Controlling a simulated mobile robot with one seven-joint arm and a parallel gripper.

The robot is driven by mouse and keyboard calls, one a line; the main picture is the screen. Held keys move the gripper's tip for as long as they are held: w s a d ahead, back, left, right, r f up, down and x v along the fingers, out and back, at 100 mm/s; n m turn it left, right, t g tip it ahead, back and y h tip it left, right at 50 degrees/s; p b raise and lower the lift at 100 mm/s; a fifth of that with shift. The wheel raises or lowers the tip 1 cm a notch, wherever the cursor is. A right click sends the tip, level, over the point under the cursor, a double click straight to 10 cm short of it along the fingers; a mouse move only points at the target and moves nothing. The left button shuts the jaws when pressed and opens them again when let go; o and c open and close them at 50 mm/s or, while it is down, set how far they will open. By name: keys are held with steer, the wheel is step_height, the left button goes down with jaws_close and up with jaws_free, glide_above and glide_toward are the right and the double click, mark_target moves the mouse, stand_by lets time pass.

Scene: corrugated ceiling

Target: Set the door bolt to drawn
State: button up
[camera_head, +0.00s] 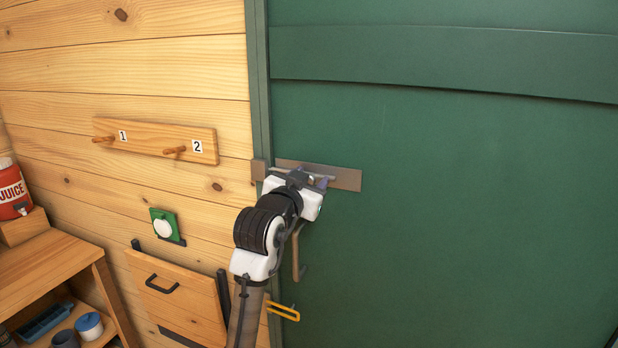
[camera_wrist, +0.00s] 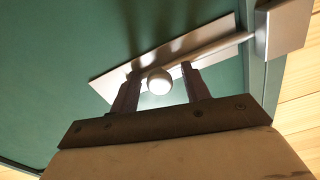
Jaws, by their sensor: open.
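The door bolt has a metal backplate (camera_head: 345,179) on the green door (camera_head: 450,200), near its left edge. In the wrist view its rod (camera_wrist: 222,44) runs from a round pale knob (camera_wrist: 159,82) across the door's edge to the catch block (camera_wrist: 284,27) on the frame. The catch also shows in the head view (camera_head: 258,170). My gripper (camera_head: 314,181) is at the bolt, largely covering the knob in the head view. In the wrist view its two fingers are apart, one on each side of the knob, with visible gaps. I cannot tell whether either touches it.
A door handle (camera_head: 296,254) hangs below the bolt, beside my arm. To the left are a peg rail (camera_head: 155,139), a green-framed round button (camera_head: 163,228), a wooden flap with a black handle (camera_head: 178,290) and a shelf unit (camera_head: 45,265). The door's right side is clear.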

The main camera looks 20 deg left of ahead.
mark_target(332, 176)
jaws_close()
steer(key=shift+s+d, duration=0.1)
steer(key=shift+d, duration=1.85)
jaws_free()
steer(key=shift+d, duration=0.1)
steer(key=shift+s+b, duration=0.2)
steer(key=shift+b, duration=0.1)
steer(key=s+b, duration=0.4)
steer(key=s, duration=0.9)
steer(key=shift+s+a, duration=0.2)
steer(key=shift+a, duration=0.15)
